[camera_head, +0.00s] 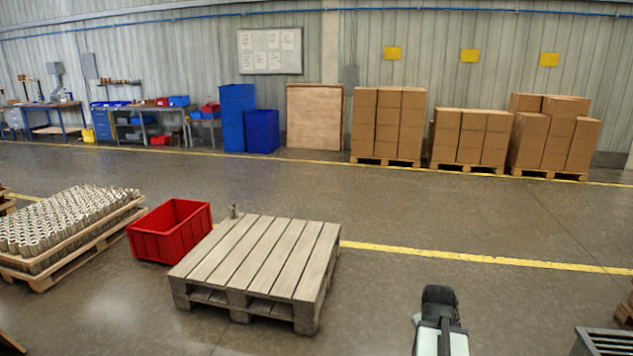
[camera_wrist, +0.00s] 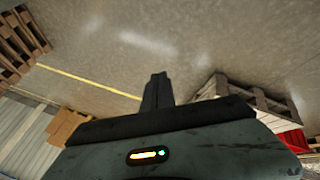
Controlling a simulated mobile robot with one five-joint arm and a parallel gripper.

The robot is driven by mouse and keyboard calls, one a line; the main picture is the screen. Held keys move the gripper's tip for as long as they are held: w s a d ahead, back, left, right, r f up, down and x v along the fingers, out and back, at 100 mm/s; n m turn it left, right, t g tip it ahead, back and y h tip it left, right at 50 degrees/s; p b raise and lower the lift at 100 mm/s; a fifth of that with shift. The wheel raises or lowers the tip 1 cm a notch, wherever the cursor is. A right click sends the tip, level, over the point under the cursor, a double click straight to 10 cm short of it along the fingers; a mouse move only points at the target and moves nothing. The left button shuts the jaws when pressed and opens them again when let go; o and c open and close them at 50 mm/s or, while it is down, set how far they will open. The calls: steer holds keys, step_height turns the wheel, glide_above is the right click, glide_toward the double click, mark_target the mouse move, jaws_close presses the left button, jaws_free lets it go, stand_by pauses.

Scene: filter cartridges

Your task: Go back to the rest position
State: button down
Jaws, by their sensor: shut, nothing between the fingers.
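My gripper (camera_head: 439,295) is at the lower right of the head view, over bare floor to the right of the grey wooden pallet. In the wrist view, its fingers (camera_wrist: 156,92) are together with nothing between them. Many filter cartridges (camera_head: 65,215) stand packed on a wooden pallet at the left. A small cartridge-like thing (camera_head: 234,211) shows at the far left corner of the grey pallet (camera_head: 262,255); what it stands on is unclear. The rest of the grey pallet's top is bare.
A red bin (camera_head: 160,245) sits between the cartridges and the grey pallet; its floor is partly hidden. A dark slatted thing (camera_head: 605,342) is at the lower right. Stacked boxes (camera_head: 388,125) and blue bins (camera_head: 237,118) line the far wall. The floor between is clear.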

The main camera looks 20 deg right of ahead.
steer(key=w+a+r+n+y+p, duration=0.15)
steer(key=w+a, duration=0.25)
steer(key=a, duration=0.7)
steer(key=w+a+n+y+p, duration=0.15)
steer(key=w+a, duration=0.25)
steer(key=a, duration=0.8)
steer(key=w+a+r+n+p, duration=0.15)
steer(key=w+a, duration=0.35)
steer(key=a, duration=0.6)
steer(key=s+a+m+g+y, duration=0.1)
steer(key=s+a+m+g, duration=0.2)
steer(key=s+a, duration=0.4)
steer(key=a, duration=0.3)
steer(key=shift+a+f+g, duration=0.3)
steer(key=shift+f+g, duration=0.1)
